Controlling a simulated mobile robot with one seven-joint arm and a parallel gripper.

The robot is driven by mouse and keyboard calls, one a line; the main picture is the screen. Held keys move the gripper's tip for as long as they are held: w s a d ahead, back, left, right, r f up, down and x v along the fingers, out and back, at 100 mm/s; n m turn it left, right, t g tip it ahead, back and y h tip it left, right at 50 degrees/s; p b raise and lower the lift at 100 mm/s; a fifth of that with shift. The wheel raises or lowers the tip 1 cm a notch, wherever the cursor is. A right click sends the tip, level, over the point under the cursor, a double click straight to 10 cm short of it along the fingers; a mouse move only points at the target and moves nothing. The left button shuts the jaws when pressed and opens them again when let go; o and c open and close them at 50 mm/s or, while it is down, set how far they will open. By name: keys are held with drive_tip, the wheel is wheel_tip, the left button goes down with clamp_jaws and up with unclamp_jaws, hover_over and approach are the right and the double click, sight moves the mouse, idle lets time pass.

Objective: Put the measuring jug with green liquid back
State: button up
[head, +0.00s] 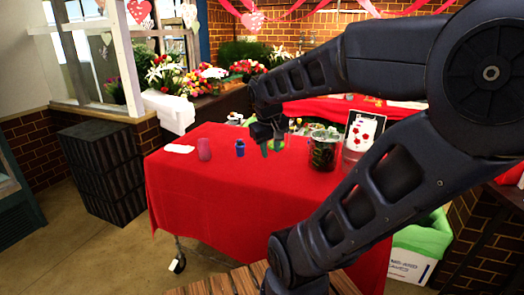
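My gripper (268,140) hangs from my arm over the back part of the red-covered table (200,190). A small clear vessel with bright green in it (278,145), apparently the measuring jug with green liquid, shows right beside and partly behind the fingers. Too little detail shows to tell whether the fingers are around it or only in front of it, or whether it touches the table.
A pink glass (204,149), a small blue bottle (240,148) and a white cloth (179,149) are on the table's left. A dark glass pot with greenery (322,153) and a framed rose picture (363,133) stand right. The table's front left is clear.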

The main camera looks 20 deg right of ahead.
drive_tip(key=s+a, duration=0.1)
drive_tip(key=s+a+r+m+t+y, duration=0.1)
drive_tip(key=a, duration=0.1)
drive_tip(key=s+a+y, duration=0.1)
drive_tip(key=shift+s+a+r+t, duration=0.15)
drive_tip(key=shift+s+r+t, duration=0.05)
drive_tip(key=shift+r+t, duration=0.1)
